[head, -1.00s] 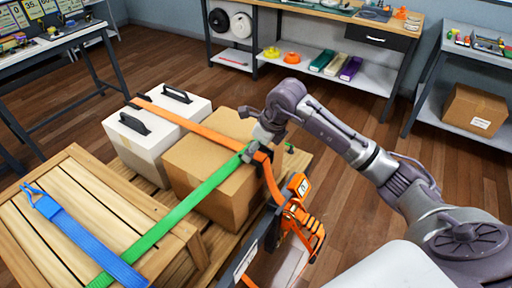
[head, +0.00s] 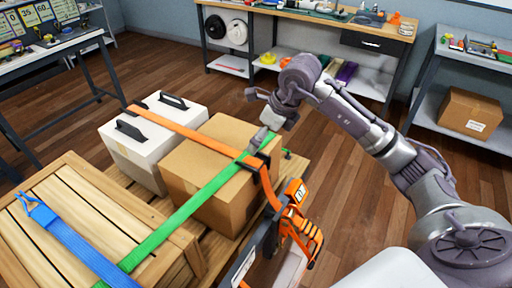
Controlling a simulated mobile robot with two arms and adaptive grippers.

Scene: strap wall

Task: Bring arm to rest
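My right arm (head: 365,130) comes in from the right. Its gripper (head: 268,108) hangs in the air above and behind the cardboard box, with its two fingers spread apart and nothing seen between them. It is clear of the green strap (head: 190,207), which runs from the wooden crate up over the cardboard box (head: 188,160). A grey metal end piece (head: 261,140) sits at the strap's far end, by the box's right edge. An orange strap (head: 187,131) crosses the white case and the box. My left gripper is not in view.
A white case (head: 122,153) with black handles and a wooden crate (head: 75,210) with a blue strap (head: 75,244) stand on the pallet. An orange and black device (head: 298,228) stands at the pallet's right. Benches line the back; floor right of the pallet is clear.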

